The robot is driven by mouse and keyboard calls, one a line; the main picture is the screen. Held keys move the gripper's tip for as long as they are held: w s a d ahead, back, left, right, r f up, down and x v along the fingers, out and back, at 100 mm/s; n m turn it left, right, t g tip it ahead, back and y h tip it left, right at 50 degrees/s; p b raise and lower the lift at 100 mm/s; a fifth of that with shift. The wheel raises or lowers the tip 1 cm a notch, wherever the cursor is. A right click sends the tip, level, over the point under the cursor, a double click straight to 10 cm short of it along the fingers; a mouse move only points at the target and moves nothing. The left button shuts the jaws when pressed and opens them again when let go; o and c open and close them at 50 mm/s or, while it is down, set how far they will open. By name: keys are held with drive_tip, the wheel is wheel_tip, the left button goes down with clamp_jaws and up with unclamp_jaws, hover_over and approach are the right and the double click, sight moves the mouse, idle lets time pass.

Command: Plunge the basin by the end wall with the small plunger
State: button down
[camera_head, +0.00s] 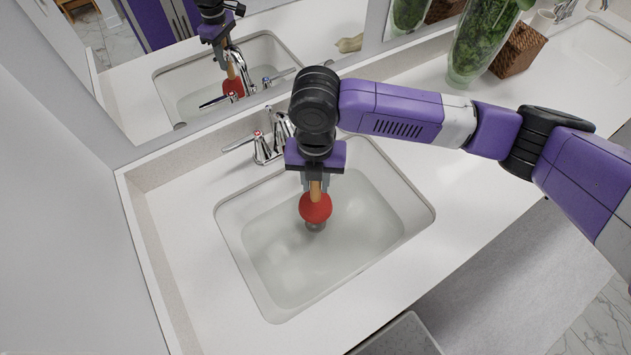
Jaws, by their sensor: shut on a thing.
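The small plunger has a wooden handle and a red rubber cup (315,208). My gripper (315,186) is shut on the handle and holds the plunger upright, cup down, over the basin. The basin (270,293) is a white rectangular sink set in the counter by the left end wall, and it seems to hold water. The cup appears just above a round metal drain (315,225), which it partly covers. I cannot tell whether the cup touches the drain or the water.
A chrome faucet (268,146) stands behind the basin, close to my gripper. A mirror (200,60) runs along the back. A glass vase of greenery (480,40) and a woven basket (518,50) stand at back right. The white counter (440,165) right of the basin is clear.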

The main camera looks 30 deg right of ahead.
wheel_tip(320, 180, up, 5)
drive_tip(key=p, duration=0.3)
drive_tip(key=shift+r, duration=2.75)
